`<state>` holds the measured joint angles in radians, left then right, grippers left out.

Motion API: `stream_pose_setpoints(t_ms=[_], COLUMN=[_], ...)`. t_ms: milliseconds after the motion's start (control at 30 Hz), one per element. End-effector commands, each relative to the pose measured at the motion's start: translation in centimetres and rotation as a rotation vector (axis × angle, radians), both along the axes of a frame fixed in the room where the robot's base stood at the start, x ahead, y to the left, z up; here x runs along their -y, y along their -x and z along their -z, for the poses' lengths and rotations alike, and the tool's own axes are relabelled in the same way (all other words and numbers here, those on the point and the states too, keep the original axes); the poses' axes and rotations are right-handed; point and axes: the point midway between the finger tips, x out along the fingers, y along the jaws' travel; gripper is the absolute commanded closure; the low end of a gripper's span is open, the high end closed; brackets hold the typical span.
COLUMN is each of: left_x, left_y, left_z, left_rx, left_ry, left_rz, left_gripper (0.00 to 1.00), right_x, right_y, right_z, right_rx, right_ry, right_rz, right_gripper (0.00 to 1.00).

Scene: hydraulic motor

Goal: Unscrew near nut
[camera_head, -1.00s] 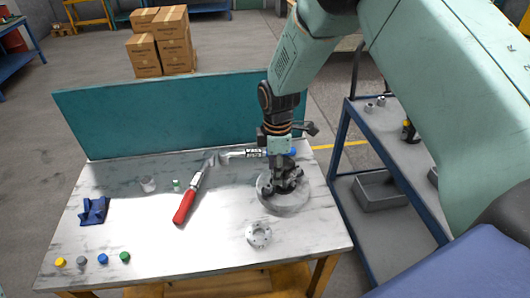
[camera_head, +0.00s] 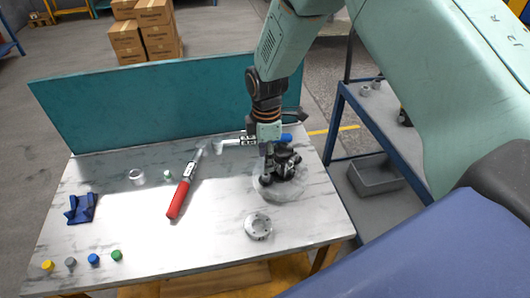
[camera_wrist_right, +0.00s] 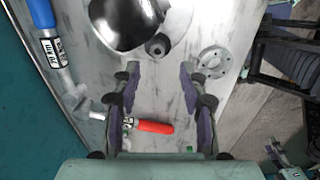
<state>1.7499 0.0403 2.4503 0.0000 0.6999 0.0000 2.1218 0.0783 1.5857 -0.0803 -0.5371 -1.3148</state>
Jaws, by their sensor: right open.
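The hydraulic motor shows as a round grey metal body (camera_head: 280,190) on the bench, partly hidden by my right gripper. In the right wrist view it is a shiny dome (camera_wrist_right: 125,22) cut off by the top edge. A dark round nut-like part with a hole (camera_wrist_right: 158,45) sits at its edge, just beyond the gap between my fingers. My right gripper (camera_head: 281,166) is over the motor; its two open fingers (camera_wrist_right: 157,85) are apart with nothing between their tips. Whether they touch anything is unclear.
A flanged ring (camera_head: 258,226) lies in front of the motor. A red-handled tool (camera_head: 180,198) and a blue-handled tool (camera_head: 240,141) lie left and behind. A teal panel (camera_head: 150,105) backs the bench.

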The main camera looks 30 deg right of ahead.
Motion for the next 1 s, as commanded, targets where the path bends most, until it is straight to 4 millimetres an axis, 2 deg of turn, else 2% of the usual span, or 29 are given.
stream_pose_setpoints(t_ms=[33, 200, 533, 1000], left_x=[0.0, 0.0, 0.0, 0.0], left_y=[0.0, 0.0, 0.0, 0.0], left_z=[1.0, 2.4, 3.7, 3.8], left_rx=[0.000, 0.000, 0.000, 0.001], left_ry=[0.000, 0.000, 0.000, 0.000], left_rz=[0.000, 0.001, 0.000, 0.000], left_gripper=[0.49, 0.49, 0.49, 0.49], right_x=[0.0, 0.0, 0.0, 0.0], right_y=[0.0, -0.2, -0.4, -0.4], right_z=[1.1, 2.7, 5.7, 6.0], right_rx=[0.000, 0.001, 0.001, 0.001], right_ry=[0.000, 0.000, 0.000, 0.000], right_rz=[0.000, 0.000, 0.000, 0.000], right_gripper=[0.57, 0.57, 0.57, 0.57])
